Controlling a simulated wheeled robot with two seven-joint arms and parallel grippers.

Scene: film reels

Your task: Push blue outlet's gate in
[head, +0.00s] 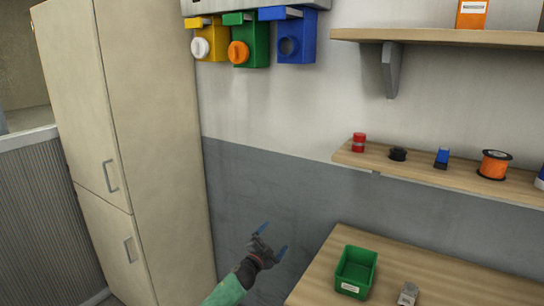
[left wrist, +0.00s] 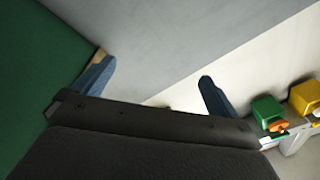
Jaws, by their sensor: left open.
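The blue outlet (head: 304,44) hangs under a white unit high on the wall, with a dark round opening in its front. Its gate (head: 279,13), a flat blue slab, sticks out near its top. The green outlet (head: 256,45) with an orange round piece and the yellow outlet (head: 218,42) with a white one hang to its left. My left gripper (head: 272,240) is open and empty, well below the outlets, before the grey wall. In the left wrist view, its spread fingers (left wrist: 155,70) touch nothing visible. My right gripper is out of view.
A tall beige cabinet (head: 155,130) stands at left. Shelves, the lower one (head: 372,161) holding reels and small items, are at right. A table (head: 325,275) with a green bin (head: 355,272) is below. The wall under the outlets is clear.

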